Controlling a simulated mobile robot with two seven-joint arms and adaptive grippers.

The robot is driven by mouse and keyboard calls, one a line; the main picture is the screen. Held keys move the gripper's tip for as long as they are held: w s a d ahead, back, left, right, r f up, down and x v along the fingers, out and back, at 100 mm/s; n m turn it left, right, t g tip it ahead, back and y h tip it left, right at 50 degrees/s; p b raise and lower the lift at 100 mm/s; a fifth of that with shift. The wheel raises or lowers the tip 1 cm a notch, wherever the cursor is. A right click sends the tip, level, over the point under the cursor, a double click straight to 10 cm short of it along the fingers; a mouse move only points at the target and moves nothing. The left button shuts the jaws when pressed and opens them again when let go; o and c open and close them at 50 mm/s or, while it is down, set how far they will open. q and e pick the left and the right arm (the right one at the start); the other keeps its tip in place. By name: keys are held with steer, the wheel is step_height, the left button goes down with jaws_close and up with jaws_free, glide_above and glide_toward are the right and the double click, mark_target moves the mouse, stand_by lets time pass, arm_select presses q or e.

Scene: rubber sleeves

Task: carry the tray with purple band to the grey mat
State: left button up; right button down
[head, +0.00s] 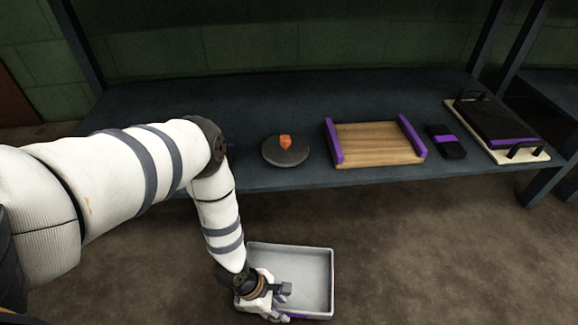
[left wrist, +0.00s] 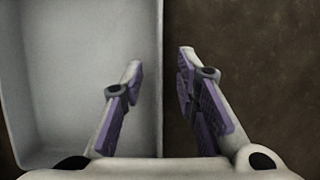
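A light grey tray (head: 318,262) with raised walls is below the shelf's front edge; whether it rests on the floor is unclear. A trace of purple shows by its near rim. My left gripper (head: 284,303) is at its near left part. In the left wrist view my left gripper (left wrist: 161,60) is open, one purple-padded finger inside the grey tray (left wrist: 75,70) and one outside, with gaps beside the wall. On the shelf, a wooden tray (head: 375,150) has purple sides. A black tray (head: 497,122) has a purple band. No grey mat is clearly recognisable. My right gripper is out of view.
The dark shelf (head: 240,120) also holds a round grey disc (head: 275,155) with an orange piece (head: 285,141) on it, and a black box (head: 441,151) with a purple stripe. The black tray is on a cream board (head: 538,156). Brown floor (head: 430,250) is clear at the right.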

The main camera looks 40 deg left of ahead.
mark_target(282, 310)
arm_select(q)
steer(key=b+x, duration=0.1)
steer(key=x, duration=0.2)
steer(key=shift+f, duration=0.1)
steer(key=shift+c, duration=0.3)
jaws_close()
